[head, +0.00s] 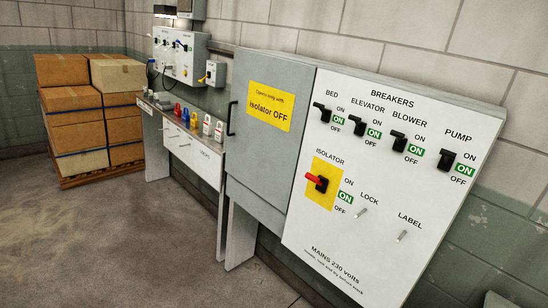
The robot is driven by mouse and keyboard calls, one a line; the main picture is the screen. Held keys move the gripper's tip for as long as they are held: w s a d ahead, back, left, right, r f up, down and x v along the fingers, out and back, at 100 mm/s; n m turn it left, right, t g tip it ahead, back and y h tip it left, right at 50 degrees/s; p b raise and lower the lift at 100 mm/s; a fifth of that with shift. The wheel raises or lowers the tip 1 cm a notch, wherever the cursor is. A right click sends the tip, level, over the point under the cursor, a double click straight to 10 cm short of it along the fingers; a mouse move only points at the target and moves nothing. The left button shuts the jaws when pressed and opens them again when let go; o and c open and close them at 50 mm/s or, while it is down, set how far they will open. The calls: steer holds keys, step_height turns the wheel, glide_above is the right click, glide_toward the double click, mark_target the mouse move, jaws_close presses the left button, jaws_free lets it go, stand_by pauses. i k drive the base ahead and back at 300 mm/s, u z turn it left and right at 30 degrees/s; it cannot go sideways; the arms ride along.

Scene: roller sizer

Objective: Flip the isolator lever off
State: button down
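The isolator lever (317,182) has a red handle on a black base. It sits on a yellow plate (324,196) at the lower left of the white breaker panel (375,240). The handle points to the upper left. A green ON tag (345,197) shows beside it, between the printed words ON and OFF. Pegs marked LOCK (361,211) and LABEL (402,236) stick out to its right. My gripper does not show in this view.
Black BED (322,112), ELEVATOR (360,128), BLOWER (400,143) and PUMP (446,160) breakers line the panel top, each with a green ON tag. A grey cabinet door (262,150) adjoins left. A bench (192,150) and stacked boxes (90,105) stand beyond. Floor is clear at left.

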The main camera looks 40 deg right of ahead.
mark_target(308, 176)
steer(key=z, duration=0.3)
steer(key=i, duration=1.15)
steer(key=z, duration=0.95)
steer(key=i, duration=0.4)
steer(key=z, duration=0.25)
steer(key=k, duration=0.95)
steer(key=z, duration=0.2)
steer(key=i, duration=0.95)
steer(key=u, duration=0.1)
